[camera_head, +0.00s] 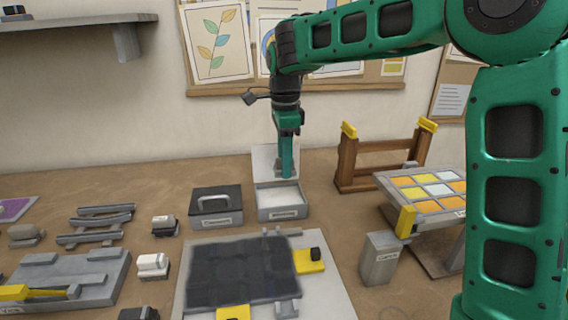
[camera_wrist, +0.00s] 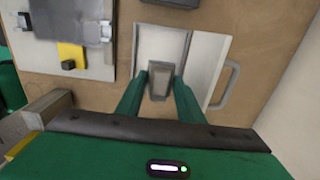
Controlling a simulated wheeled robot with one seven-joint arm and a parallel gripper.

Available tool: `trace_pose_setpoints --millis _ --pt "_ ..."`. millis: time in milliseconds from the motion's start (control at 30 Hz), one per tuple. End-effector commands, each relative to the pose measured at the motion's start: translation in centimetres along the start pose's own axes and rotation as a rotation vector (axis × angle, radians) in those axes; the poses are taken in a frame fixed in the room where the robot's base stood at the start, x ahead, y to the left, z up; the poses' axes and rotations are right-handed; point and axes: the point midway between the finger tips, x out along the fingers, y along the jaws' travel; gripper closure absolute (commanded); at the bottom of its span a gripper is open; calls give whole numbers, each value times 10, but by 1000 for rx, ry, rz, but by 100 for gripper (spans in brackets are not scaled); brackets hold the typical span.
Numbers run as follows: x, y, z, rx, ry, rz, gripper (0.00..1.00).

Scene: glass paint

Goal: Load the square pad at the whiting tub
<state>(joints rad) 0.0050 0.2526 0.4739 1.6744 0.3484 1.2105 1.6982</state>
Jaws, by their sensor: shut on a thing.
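The tub taken as the whiting tub (camera_head: 283,203) is a small grey box, open, with white contents. It also shows in the wrist view (camera_wrist: 160,42). Its pale lid (camera_head: 263,160) stands raised behind it. My gripper (camera_head: 286,174) points down over the tub's back part. In the wrist view my gripper (camera_wrist: 161,78) is shut on a grey-brown squarish block, apparently the square pad (camera_wrist: 160,86), at the tub's edge. I cannot tell whether the pad touches the white contents. In the head view the pad is not clearly seen.
A closed dark-lidded tub (camera_head: 216,208) stands just left. A dark panel (camera_head: 240,272) with yellow clamps lies in front. A wooden rack (camera_head: 360,165), a grey canister (camera_head: 380,258) and a stand with a coloured glass panel (camera_head: 425,190) are at right.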

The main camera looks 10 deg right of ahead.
Motion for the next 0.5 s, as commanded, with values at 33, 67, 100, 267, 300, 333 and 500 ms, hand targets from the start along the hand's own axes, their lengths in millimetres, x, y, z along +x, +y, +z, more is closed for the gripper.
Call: trace_pose_setpoints --millis 33,67,100,267,300,333,500 --pt "0 0 0 0 0 0 84" --pt "0 0 0 0 0 0 84" --pt "0 0 0 0 0 0 84" --pt "4 0 0 0 0 1 84" --pt "6 0 1 0 1 2 84" --pt "8 1 1 0 1 2 84" --pt "22 2 4 -1 1 3 84"
